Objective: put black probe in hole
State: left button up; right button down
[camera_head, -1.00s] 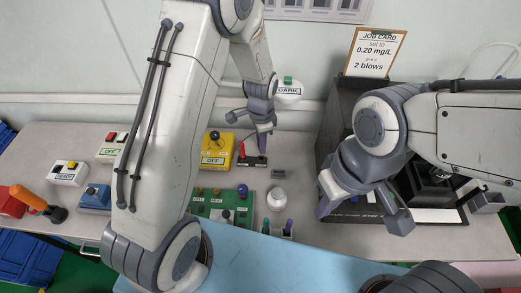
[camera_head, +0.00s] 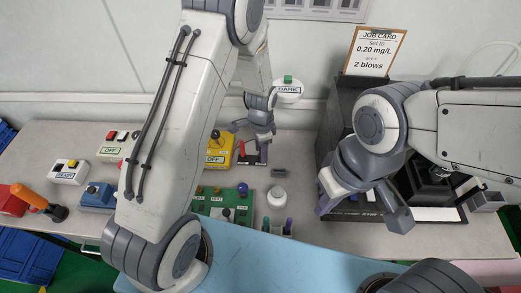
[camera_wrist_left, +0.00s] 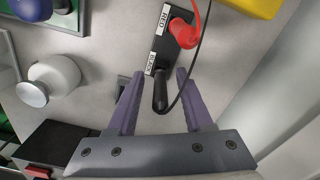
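A black holder block (camera_wrist_left: 175,40) with RED and BLACK labels lies on the table; it also shows in the head view (camera_head: 251,159). The red probe (camera_wrist_left: 186,33) stands at its RED end. The black probe (camera_wrist_left: 160,92), with a thin dark cable, is at the BLACK end. My left gripper (camera_wrist_left: 160,75) is open, with one purple finger on each side of the black probe and gaps on both sides. It also shows in the head view (camera_head: 250,143), over the holder. My right gripper (camera_head: 361,213) is open and empty in front of the dark case. I cannot tell which hole is meant.
A yellow OFF box (camera_head: 219,148) is left of the holder. A small grey block (camera_head: 278,172), a white jar (camera_head: 277,196) and a green board (camera_head: 228,205) are nearby. The dark case (camera_head: 340,115) with the job card (camera_head: 374,52) stands right. My left arm hides part of the table.

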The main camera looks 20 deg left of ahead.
pick_arm(q)
notch_tip(320, 180, up, 11)
jog(key=shift+f+b, duration=0.1)
jog(key=shift+b, duration=0.2)
jog(key=shift+d+r, duration=0.1)
jog(key=shift+r, duration=0.7)
jog(key=s+d+r+n, duration=0.1)
jog(key=s+d+r, duration=0.3)
jog(key=s, duration=0.2)
jog(key=s+d+r+n, duration=0.1)
jog(key=s+d+r, duration=0.3)
jog(key=s, duration=0.3)
jog(key=s+r+n+h, duration=0.1)
jog(key=s+r+n, duration=0.1)
jog(key=s, duration=0.9)
jog(key=shift+s+d, duration=0.15)
jog(key=shift+s, duration=0.2)
